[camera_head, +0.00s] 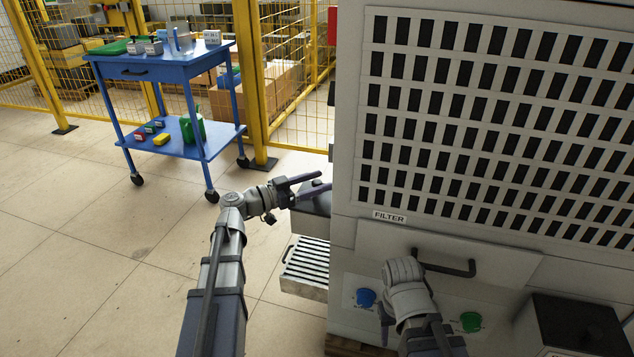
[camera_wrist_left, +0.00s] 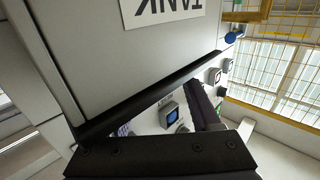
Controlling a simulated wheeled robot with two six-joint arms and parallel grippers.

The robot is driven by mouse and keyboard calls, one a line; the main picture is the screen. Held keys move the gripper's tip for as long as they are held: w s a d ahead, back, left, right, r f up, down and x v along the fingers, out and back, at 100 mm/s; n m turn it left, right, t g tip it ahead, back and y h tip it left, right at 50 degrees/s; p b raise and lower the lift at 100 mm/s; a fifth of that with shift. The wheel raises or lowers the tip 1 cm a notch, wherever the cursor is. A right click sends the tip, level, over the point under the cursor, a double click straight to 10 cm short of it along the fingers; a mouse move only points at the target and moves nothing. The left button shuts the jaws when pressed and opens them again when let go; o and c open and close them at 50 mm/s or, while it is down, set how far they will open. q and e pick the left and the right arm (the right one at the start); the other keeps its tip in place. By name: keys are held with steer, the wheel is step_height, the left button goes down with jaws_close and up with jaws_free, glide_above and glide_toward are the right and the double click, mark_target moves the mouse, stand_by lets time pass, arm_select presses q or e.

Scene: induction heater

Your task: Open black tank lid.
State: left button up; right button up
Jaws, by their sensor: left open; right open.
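The tank with its dark lid (camera_head: 318,198) stands on the left side of the grey machine, and the lid is partly hidden behind my gripper. My left gripper (camera_head: 316,181) is open at the lid, with its dark fingers spread. In the left wrist view the grey tank wall (camera_wrist_left: 85,50) carries an upside-down TANK label, with a black edge (camera_wrist_left: 150,97) along it. A finger reaches past this edge; I cannot tell whether it touches. The lid looks closed. My right gripper (camera_head: 386,322) is low before the machine, partly hidden, and open.
The grey machine (camera_head: 350,120) fills the right side, with a handle (camera_head: 445,266) under the FILTER label and blue and green knobs. A black box (camera_head: 575,320) stands at lower right. A blue cart (camera_head: 180,68) and yellow fence stand behind. The floor at left is clear.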

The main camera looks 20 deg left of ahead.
arm_select(q)
steer(key=shift+c, duration=0.2)
jaws_close()
stand_by(0.3)
stand_by(0.9)
